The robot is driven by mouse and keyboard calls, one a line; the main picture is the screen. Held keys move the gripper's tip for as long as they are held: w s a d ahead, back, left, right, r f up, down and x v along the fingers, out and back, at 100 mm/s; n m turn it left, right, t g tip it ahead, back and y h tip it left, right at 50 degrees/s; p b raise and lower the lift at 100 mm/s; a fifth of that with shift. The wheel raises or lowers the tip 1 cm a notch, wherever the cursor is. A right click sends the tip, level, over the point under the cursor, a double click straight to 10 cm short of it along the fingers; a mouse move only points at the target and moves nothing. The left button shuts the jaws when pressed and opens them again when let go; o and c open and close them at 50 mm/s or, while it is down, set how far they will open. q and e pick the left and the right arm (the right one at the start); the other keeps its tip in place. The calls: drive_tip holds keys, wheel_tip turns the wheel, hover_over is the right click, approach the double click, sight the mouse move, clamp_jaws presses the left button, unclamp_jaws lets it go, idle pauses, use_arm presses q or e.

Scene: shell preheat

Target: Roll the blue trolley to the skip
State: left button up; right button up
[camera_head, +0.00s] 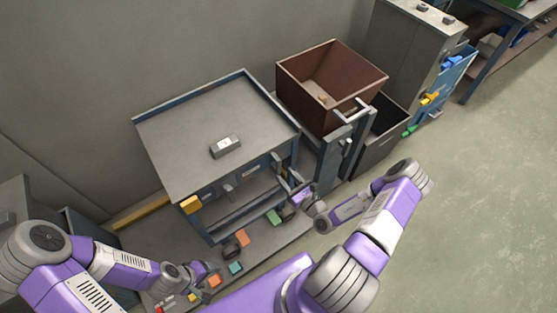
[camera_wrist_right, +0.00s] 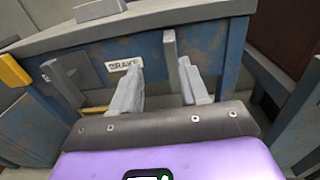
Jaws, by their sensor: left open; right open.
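The blue-framed trolley (camera_head: 190,125) with a grey top stands left of centre in the head view. Its scuffed blue side (camera_wrist_right: 85,75) fills the right wrist view, with a "BRAKE" label (camera_wrist_right: 124,65) and a tilted grey lever (camera_wrist_right: 62,80). A rusty brown open bin (camera_head: 298,97), possibly the skip, stands to its right. My right gripper (camera_head: 298,191) is at the trolley's near right corner; its open fingers (camera_wrist_right: 160,70) face the blue side, with a grey upright behind them. Contact cannot be told. My left gripper (camera_head: 196,275) is open, low, among coloured pieces.
A grey block (camera_head: 226,147) lies on the trolley top. Several coloured blocks and dark rings lie on a low platform (camera_head: 280,240) in front. A dark open bin (camera_head: 380,142) and a tall grey cabinet (camera_head: 405,50) stand right. The floor (camera_head: 480,190) at right is clear.

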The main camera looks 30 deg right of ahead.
sight(280, 164)
drive_tip(key=shift+h, duration=0.5)
drive_tip(key=w, duration=0.2)
drive_tip(key=w+b, duration=0.1)
drive_tip(key=w, duration=0.1)
drive_tip(key=w+b, duration=0.1)
drive_tip(key=w, duration=0.1)
drive_tip(key=shift+w+d+f, duration=0.1)
drive_tip(key=shift+w+d, duration=0.1)
drive_tip(key=shift+d, duration=0.1)
drive_tip(key=shift+w, duration=0.55)
clamp_jaws()
